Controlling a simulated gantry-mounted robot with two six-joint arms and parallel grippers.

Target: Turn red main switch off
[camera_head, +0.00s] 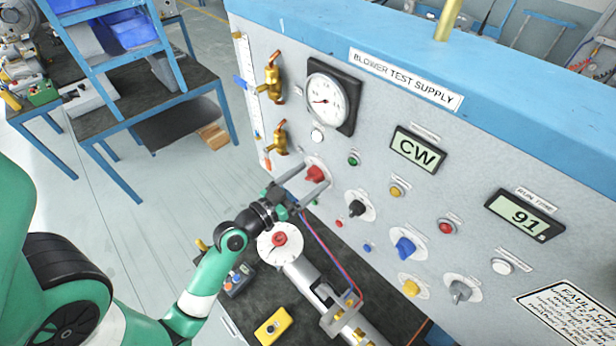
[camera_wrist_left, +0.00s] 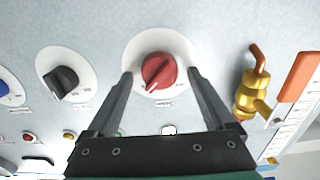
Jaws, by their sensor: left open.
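The red main switch (camera_head: 315,174) is a red rotary knob on a white round plate, low on the left part of the grey panel. In the left wrist view the red knob (camera_wrist_left: 158,72) sits near the middle top, its pale pointer line aimed down and slightly left. My left gripper (camera_head: 308,188) is open at the panel, its fingers reaching to either side of the knob. In the left wrist view the left gripper's two fingers (camera_wrist_left: 160,78) flank the knob with a gap on each side. My right gripper is not in view.
A black knob (camera_head: 356,208) and a blue knob (camera_head: 404,246) sit to the right on the panel. Brass valves (camera_head: 275,78) stick out at the panel's left edge. A pressure gauge (camera_head: 327,98) is above. Below the arm is a dial (camera_head: 279,243) with a cylinder.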

